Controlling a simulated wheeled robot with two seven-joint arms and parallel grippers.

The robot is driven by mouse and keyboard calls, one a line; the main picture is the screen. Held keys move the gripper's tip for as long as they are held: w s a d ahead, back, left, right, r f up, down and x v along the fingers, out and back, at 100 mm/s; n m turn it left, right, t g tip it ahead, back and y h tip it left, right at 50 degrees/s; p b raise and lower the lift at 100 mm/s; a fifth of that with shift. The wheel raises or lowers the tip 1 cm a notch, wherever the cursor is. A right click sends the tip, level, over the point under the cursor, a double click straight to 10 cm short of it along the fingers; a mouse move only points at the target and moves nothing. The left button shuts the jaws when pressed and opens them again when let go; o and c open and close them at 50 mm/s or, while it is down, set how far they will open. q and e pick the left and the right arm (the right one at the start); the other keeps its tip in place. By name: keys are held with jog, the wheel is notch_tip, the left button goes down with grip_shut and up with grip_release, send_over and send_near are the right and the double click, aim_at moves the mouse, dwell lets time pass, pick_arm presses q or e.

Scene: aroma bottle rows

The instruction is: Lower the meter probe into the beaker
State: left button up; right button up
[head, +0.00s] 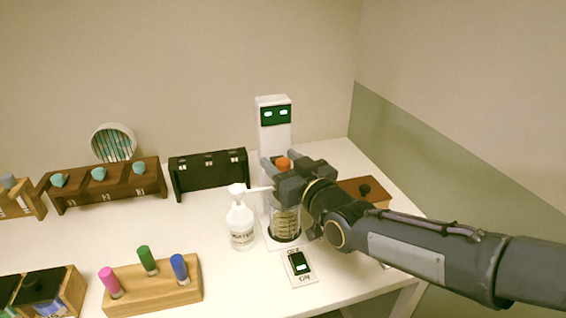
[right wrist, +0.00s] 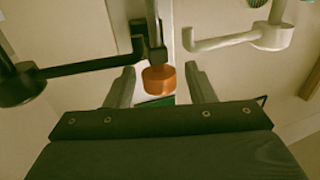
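The meter is a tall white column (head: 271,135) with a green-lit display at the back of the table. An orange knob (head: 283,163) on the probe shows in front of the column and also in the right wrist view (right wrist: 158,80). The glass beaker (head: 286,222) stands on the meter's base below, partly hidden by my right arm. My right gripper (head: 280,171) is at the knob's height. In the right wrist view its two fingers are open on either side of the knob, with a visible gap on each side. The probe's lower part is hard to make out. My left gripper is out of view.
A white pump bottle (head: 242,226) stands close left of the beaker, its spout pointing at my gripper. A small device with a green screen (head: 300,267) lies in front. A black rack (head: 209,174), wooden racks (head: 152,292) and a brown box (head: 352,187) stand around.

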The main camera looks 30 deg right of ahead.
jog(key=s, duration=0.8)
jog(key=shift+b, duration=0.3)
jog(key=shift+d, duration=0.1)
